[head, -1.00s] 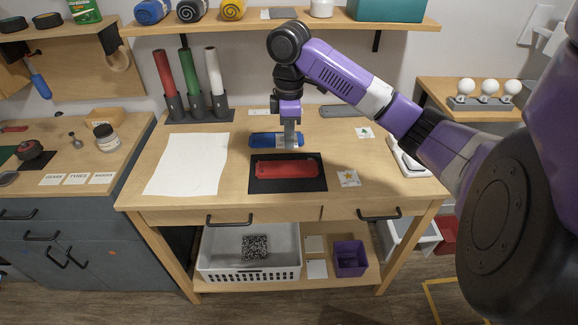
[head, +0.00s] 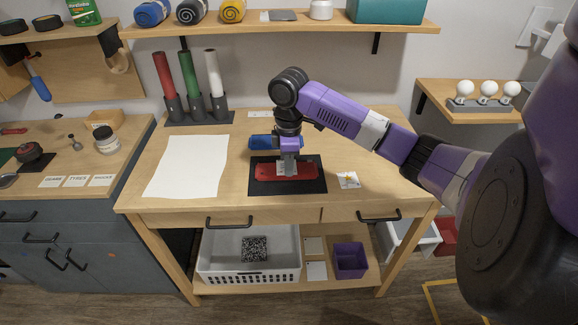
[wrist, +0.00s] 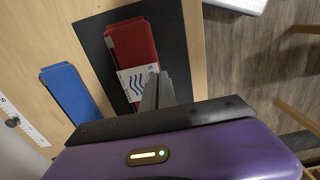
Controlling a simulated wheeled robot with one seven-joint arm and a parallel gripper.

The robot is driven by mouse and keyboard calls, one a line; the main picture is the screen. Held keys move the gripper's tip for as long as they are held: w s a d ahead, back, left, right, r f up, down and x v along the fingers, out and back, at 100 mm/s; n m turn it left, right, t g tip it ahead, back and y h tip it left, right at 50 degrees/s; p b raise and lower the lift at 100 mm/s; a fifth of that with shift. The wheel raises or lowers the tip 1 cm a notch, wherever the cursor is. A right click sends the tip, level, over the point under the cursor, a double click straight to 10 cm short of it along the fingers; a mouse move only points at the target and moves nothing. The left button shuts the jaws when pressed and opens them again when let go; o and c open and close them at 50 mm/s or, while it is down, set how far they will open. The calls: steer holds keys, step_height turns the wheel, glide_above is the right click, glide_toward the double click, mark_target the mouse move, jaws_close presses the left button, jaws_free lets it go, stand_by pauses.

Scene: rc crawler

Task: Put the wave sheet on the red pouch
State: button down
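The red pouch (wrist: 130,45) lies flat on a black mat (wrist: 175,40); the pouch also shows in the head view (head: 305,171). The wave sheet (wrist: 133,80), a small white card with blue wavy lines, is over the near end of the pouch in the wrist view. My gripper (wrist: 154,92) has its fingers close together at the sheet's edge and appears shut on it. In the head view my gripper (head: 286,172) points down over the middle of the pouch. I cannot tell whether the sheet touches the pouch.
A blue pouch (wrist: 70,93) lies beside the mat. A white card with a yellow star (head: 348,180) lies right of the mat. A large white paper (head: 187,167) covers the left of the table. Upright rolls (head: 190,80) stand behind it.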

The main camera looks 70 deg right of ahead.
steer(key=shift+f, duration=0.1)
steer(key=c, duration=1.7)
jaws_free()
